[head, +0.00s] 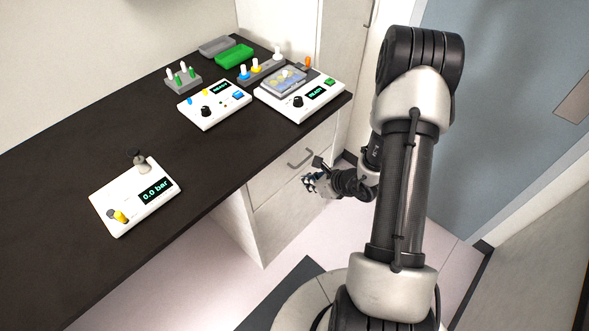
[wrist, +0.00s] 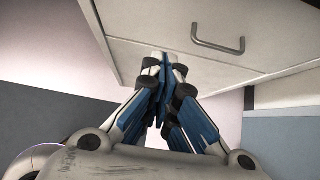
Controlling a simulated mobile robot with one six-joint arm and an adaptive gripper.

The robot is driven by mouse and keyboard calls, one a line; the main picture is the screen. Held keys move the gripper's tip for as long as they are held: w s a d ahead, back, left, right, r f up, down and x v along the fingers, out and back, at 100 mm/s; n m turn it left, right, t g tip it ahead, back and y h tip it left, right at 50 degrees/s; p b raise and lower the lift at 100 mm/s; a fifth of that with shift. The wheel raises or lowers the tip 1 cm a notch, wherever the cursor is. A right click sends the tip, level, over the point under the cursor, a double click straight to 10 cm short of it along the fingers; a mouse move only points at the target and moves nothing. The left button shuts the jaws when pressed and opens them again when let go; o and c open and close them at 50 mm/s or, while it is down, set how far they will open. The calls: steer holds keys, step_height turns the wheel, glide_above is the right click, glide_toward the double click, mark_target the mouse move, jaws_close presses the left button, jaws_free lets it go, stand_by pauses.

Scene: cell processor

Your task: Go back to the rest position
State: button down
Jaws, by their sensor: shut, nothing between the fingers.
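My gripper (head: 308,181) hangs in front of the cabinet below the dark bench top in the head view, clear of the bench edge. In the wrist view my gripper (wrist: 163,62) is shut, with its blue and white fingers together and nothing between them. The fingers point toward a white drawer front (wrist: 150,30) with a metal handle (wrist: 218,47). No object is held. The fingertips appear close to the cabinet front in the wrist view, but I cannot tell the exact gap.
The dark bench (head: 70,190) carries a white pressure box (head: 120,215) reading 0.0 bar, a white device (head: 213,107) and a larger white device (head: 300,97). A green tray (head: 234,56) and a grey rack (head: 183,82) stand behind. Floor (head: 450,245) shows right of my arm.

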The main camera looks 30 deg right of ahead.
steer(key=shift+r, duration=0.15)
steer(key=w+a+r+n+y, duration=0.25)
steer(key=a+r+n, duration=0.55)
steer(key=r, duration=0.4)
steer(key=s+a+r+n+g+y, duration=0.25)
steer(key=s+a+r+n, duration=0.35)
steer(key=a+r+n, duration=0.35)
steer(key=s+a+r+n+g+h, duration=0.2)
steer(key=s+a+r+n+g, duration=0.15)
steer(key=s+r+n, duration=0.5)
steer(key=s+d+r+n+t+h, duration=0.2)
steer(key=s+d+n+h, duration=0.4)
steer(key=s, duration=0.4)
steer(key=shift+d+r, duration=0.2)
steer(key=shift+r, duration=0.5)
steer(key=c, duration=2.3)
jaws_free()
